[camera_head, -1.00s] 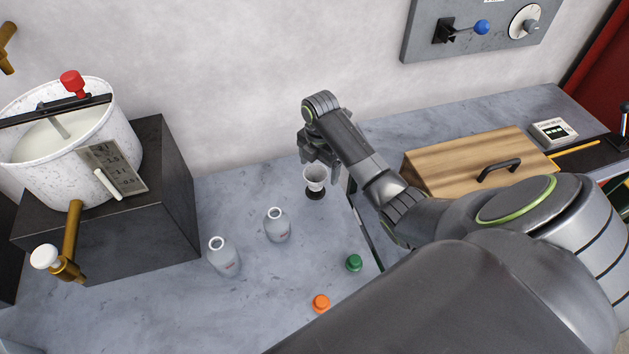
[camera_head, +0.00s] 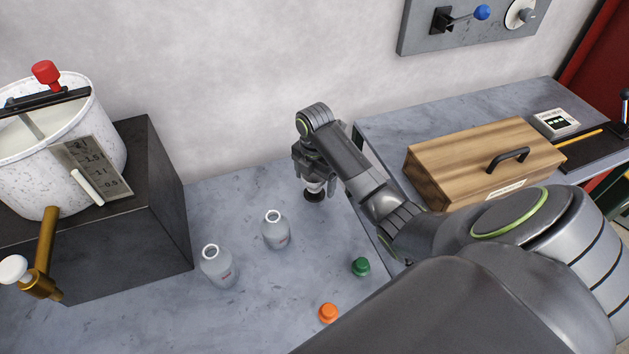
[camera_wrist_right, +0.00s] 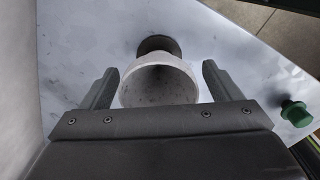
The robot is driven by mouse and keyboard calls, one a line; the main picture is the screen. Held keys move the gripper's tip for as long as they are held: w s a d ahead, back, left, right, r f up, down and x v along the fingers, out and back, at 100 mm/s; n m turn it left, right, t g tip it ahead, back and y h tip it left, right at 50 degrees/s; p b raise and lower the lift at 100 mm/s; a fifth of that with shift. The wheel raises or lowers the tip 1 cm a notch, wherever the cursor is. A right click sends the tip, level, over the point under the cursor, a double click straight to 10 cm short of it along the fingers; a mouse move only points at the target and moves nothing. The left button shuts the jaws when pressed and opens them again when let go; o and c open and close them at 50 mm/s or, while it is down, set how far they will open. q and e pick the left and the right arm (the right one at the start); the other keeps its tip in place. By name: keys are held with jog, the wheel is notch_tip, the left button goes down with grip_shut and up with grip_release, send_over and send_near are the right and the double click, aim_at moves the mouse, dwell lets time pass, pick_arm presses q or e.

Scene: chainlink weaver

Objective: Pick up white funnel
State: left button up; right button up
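The white funnel (camera_wrist_right: 158,84) sits on a dark round base (camera_wrist_right: 159,44) on the counter. In the right wrist view its wide mouth lies between the two fingers of my right gripper (camera_wrist_right: 158,82), with a gap on each side. In the head view the gripper (camera_head: 314,178) points down over the funnel (camera_head: 315,187) and hides most of it; the dark base shows just below. The right gripper is open. My left gripper is not in view.
Two grey-white bottles (camera_head: 276,232) (camera_head: 219,268) stand left of the funnel. A green cap (camera_head: 361,267) and an orange cap (camera_head: 328,313) lie nearer. A wooden box (camera_head: 480,160) is to the right. A white pot (camera_head: 60,150) on a dark block (camera_head: 125,235) stands left.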

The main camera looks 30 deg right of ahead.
aim_at(314, 177)
jog(key=shift+c, duration=1.1)
jog(key=c, duration=0.7)
jog(key=shift+r, duration=0.15)
notch_tip(314, 177, up, 5)
jog(key=shift+w+f, duration=0.1)
jog(key=shift+w, duration=0.05)
notch_tip(314, 177, up, 4)
jog(key=p, duration=0.3)
jog(key=shift+f+p, duration=0.25)
jog(key=shift+p, duration=0.1)
jog(key=shift+r+p, duration=0.75)
